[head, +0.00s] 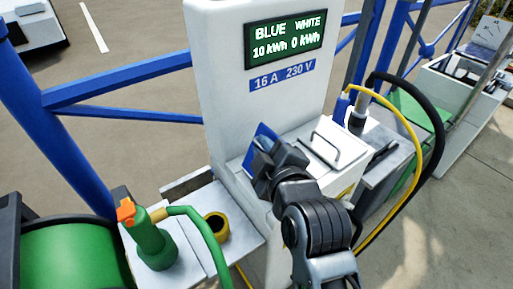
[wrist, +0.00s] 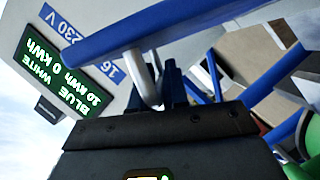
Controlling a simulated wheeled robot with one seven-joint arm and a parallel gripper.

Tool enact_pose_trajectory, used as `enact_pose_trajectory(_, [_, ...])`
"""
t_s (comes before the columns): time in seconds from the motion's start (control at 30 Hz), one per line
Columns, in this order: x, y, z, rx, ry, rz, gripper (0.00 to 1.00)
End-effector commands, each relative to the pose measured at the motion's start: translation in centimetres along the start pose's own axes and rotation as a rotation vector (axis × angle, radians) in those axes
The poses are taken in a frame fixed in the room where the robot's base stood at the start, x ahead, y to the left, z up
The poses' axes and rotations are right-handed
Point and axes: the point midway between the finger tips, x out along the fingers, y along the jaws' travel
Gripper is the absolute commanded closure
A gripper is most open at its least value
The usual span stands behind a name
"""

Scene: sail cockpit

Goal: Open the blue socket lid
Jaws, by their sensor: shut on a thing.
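The blue socket lid (head: 263,136) stands raised and tilted at the front left of the white pedestal's socket ledge. My gripper (head: 268,167) is at this lid and hides much of it. In the wrist view the lid shows edge-on as a blue slab (wrist: 150,28). A pale metal handle (wrist: 145,82) comes down from it to my gripper (wrist: 157,92), which is shut on the handle. The socket under the lid is hidden behind my gripper and arm.
The pedestal (head: 222,70) has a lit display (head: 286,39). Right of my gripper is a white lid with a handle (head: 325,147). Beyond are a blue plug (head: 341,104) and yellow and black cables.

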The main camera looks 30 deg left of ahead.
Motion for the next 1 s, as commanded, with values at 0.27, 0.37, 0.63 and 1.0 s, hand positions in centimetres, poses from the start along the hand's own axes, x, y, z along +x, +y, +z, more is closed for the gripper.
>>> enact_pose_trajectory(0.27, [0.24,0.22,0.63,0.057,-0.001,-0.026,1.00])
enact_pose_trajectory(0.37, [0.26,0.22,0.66,0.062,-0.001,-0.028,1.00])
enact_pose_trajectory(0.63, [0.26,0.19,0.66,0.061,-0.001,-0.028,1.00])
enact_pose_trajectory(1.0, [0.25,0.29,0.61,0.060,0.000,-0.026,0.64])
